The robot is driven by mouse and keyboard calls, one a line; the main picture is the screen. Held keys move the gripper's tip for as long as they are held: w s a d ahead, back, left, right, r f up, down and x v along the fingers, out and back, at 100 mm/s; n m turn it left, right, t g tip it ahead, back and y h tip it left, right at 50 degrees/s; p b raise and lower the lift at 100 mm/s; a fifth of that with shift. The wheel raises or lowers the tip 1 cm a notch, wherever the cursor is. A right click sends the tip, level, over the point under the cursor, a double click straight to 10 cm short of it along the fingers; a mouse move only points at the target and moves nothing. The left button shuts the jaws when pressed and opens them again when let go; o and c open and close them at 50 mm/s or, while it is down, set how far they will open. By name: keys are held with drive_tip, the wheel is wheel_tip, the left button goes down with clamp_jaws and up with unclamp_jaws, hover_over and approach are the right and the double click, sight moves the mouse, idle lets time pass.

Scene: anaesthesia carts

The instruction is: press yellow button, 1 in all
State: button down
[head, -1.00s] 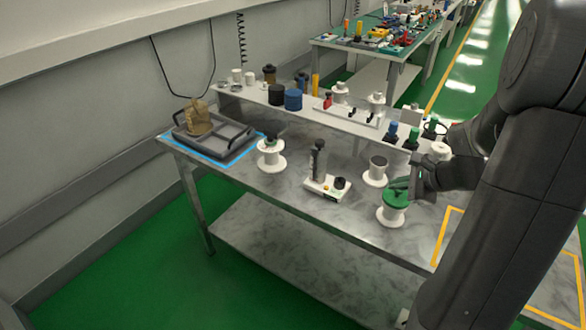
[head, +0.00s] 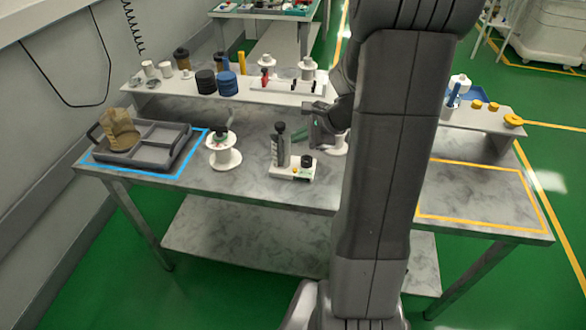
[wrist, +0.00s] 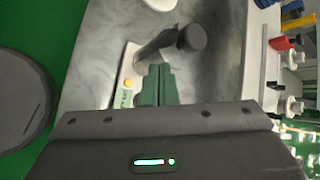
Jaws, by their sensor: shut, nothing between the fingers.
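A small white device (head: 291,170) stands on the grey marbled bench, with an upright dark post and a black knob on top of it. In the wrist view, the yellow button (wrist: 128,84) shows on the device's white base (wrist: 129,62), beside the foot of the post (wrist: 165,42). My gripper (head: 299,134) is just right of and above the device in the head view. In the wrist view, my gripper (wrist: 158,70) has its dark green fingers together and empty, just right of the yellow button and apart from it in the picture. The height gap is unclear.
A white spool (head: 223,152) stands left of the device. A grey tray (head: 144,151) with a brown bag is farther left, on a blue outline. A raised white shelf (head: 180,88) with jars runs behind. The bench front at right, inside the yellow outline, is clear.

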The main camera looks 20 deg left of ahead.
sight(295, 170)
drive_tip(key=shift+f, duration=0.15)
wheel_tip(295, 170, down, 9)
drive_tip(key=b, duration=0.7)
drive_tip(key=shift+r, duration=0.2)
idle(1.5)
drive_tip(key=shift+f+b, duration=0.4)
drive_tip(key=shift+b, duration=0.1)
drive_tip(key=shift+f+b, duration=0.45)
drive_tip(key=shift+f, duration=0.05)
idle(0.5)
drive_tip(key=shift+r, duration=0.1)
drive_tip(key=shift+r+p, duration=0.75)
drive_tip(key=shift+r, duration=0.1)
